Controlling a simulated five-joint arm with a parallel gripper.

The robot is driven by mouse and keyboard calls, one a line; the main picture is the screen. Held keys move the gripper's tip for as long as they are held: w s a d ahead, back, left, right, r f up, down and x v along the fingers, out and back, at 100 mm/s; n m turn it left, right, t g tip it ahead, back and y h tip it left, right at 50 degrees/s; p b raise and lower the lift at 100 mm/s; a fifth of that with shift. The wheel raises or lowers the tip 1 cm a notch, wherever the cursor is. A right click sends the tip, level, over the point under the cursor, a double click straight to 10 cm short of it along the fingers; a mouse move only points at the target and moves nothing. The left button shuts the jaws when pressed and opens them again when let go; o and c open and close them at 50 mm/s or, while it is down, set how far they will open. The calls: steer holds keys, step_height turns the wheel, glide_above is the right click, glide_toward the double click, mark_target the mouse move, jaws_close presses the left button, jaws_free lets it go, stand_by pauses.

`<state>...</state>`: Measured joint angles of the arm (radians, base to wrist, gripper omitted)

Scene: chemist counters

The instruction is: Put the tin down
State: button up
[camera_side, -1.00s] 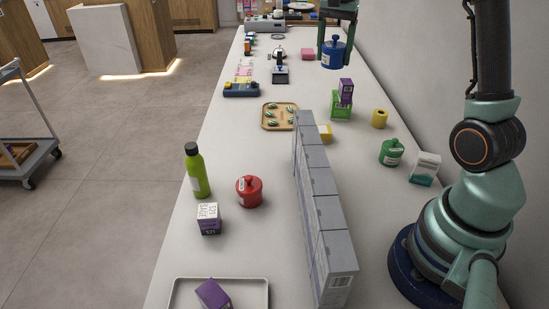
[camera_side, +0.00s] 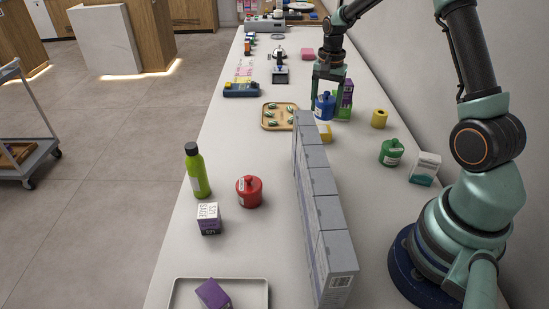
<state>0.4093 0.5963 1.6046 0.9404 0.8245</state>
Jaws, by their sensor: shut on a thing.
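The blue tin (camera_side: 324,106) with a knobbed lid is upright between the fingers of my gripper (camera_side: 328,98). My gripper points down and is shut on the tin. A red tin (camera_side: 249,191) stands on the left side of the counter, and a green tin (camera_side: 391,152) stands on the right.
A row of tall grey boxes (camera_side: 322,205) runs along the counter's middle. A yellow box (camera_side: 324,133) is just in front of the blue tin. A tan tray (camera_side: 264,122) lies to its left. A green box (camera_side: 344,112) and a yellow roll (camera_side: 379,118) stand to its right.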

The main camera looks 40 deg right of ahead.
mark_target(324, 118)
steer(key=shift+f, duration=2.2)
steer(key=shift+f, duration=0.1)
steer(key=o, duration=1.5)
steer(key=shift+c, duration=0.2)
